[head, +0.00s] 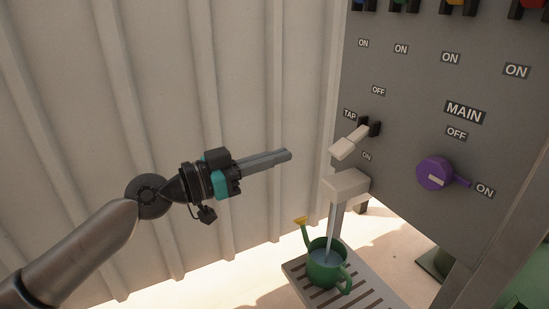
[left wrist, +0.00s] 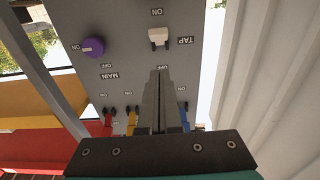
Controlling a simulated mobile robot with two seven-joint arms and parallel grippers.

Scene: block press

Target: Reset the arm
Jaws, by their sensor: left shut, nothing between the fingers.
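My left gripper (head: 290,155) is raised in front of the pale ribbed wall, to the left of the grey panel (head: 410,120). Its fingers are shut with nothing between them, and it touches nothing. In the left wrist view the closed fingers (left wrist: 158,75) point toward the panel. The white TAP lever (head: 348,142) is tilted down toward its ON label; it also shows in the left wrist view (left wrist: 158,36). My right gripper is in neither view.
Water runs from a pale spout (head: 346,185) into a green watering can (head: 326,262) on a slatted stand (head: 366,295). A purple MAIN knob (head: 434,173) sits on the panel, its handle toward ON. Coloured switches line the panel's top. Free air surrounds my left gripper.

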